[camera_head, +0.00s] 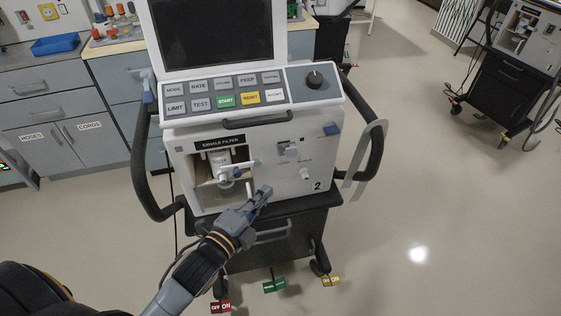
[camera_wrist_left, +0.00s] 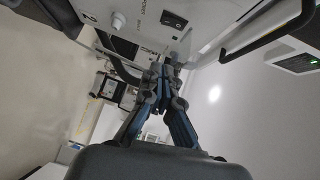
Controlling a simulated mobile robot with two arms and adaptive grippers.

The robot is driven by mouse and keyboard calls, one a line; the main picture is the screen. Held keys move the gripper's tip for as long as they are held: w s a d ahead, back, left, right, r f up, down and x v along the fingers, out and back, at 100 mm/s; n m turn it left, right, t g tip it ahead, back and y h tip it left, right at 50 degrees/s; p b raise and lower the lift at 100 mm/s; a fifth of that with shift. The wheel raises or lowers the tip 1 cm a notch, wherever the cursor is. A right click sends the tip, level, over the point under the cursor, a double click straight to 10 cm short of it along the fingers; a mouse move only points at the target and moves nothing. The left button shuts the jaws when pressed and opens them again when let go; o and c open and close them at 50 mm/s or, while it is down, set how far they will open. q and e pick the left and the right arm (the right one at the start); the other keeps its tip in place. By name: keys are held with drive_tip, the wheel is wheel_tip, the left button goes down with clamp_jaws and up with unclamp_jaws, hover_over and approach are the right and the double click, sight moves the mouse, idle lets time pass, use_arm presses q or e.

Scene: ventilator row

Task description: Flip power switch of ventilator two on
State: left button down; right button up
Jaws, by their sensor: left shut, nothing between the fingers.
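Ventilator two (camera_head: 270,196) stands in front of me with a black "2" low on its white front. A small switch-like fitting (camera_head: 289,152) and a round white knob (camera_head: 305,173) are on its front. The left wrist view shows a dark rocker switch (camera_wrist_left: 173,20) beside a white knob (camera_wrist_left: 117,21); its on or off position cannot be told. My left gripper (camera_head: 266,190) is shut and empty, below and left of the knob, close before the lower front edge. Its shut fingertips also show in the left wrist view (camera_wrist_left: 168,62), below the rocker switch. My right gripper is out of view.
The exhale filter bay (camera_head: 224,172) is left of the front fittings. Dark side handles (camera_head: 140,165) curve out on both sides. Red (camera_head: 221,307), green (camera_head: 274,286) and yellow (camera_head: 330,281) tags sit near the floor. Another ventilator (camera_head: 510,75) stands far right; floor between is clear.

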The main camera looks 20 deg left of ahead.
use_arm(q)
drive_tip(key=a+x, duration=0.2)
drive_tip(key=x, duration=1)
drive_tip(key=shift+w+a+p, duration=0.3)
drive_tip(key=shift+w+p, duration=0.1)
drive_tip(key=shift+p, duration=0.05)
drive_tip(key=shift+w+a+f, duration=0.1)
drive_tip(key=shift+w+f, duration=0.1)
drive_tip(key=shift+w, duration=0.05)
drive_tip(key=shift+f, duration=0.1)
